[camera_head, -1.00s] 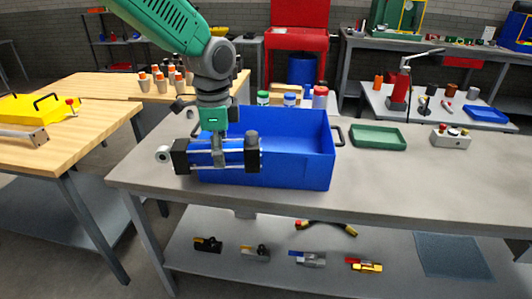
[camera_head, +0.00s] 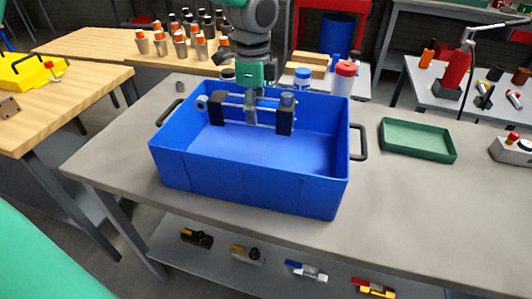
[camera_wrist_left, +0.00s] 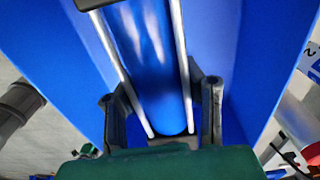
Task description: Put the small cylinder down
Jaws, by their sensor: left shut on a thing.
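The small cylinder (camera_head: 268,116) has a blue body, black end blocks and silver rods, with a pale ring at its left end. My left gripper (camera_head: 250,117) is shut on it around the middle, from above. The cylinder is level, over the back part of the open blue bin (camera_head: 245,184); I cannot tell its height above the bin floor. In the left wrist view the blue body (camera_wrist_left: 150,70) and its rods run between the two dark fingers (camera_wrist_left: 160,118), with blue bin walls on both sides. My right gripper is not in view.
The bin stands on a grey table (camera_head: 390,215) with dark side handles. A shallow green tray (camera_head: 417,140) lies to its right. Bottles (camera_head: 342,78) stand behind the bin. Table surface between bin and tray, and in front, is clear. Several small parts lie on the lower shelf.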

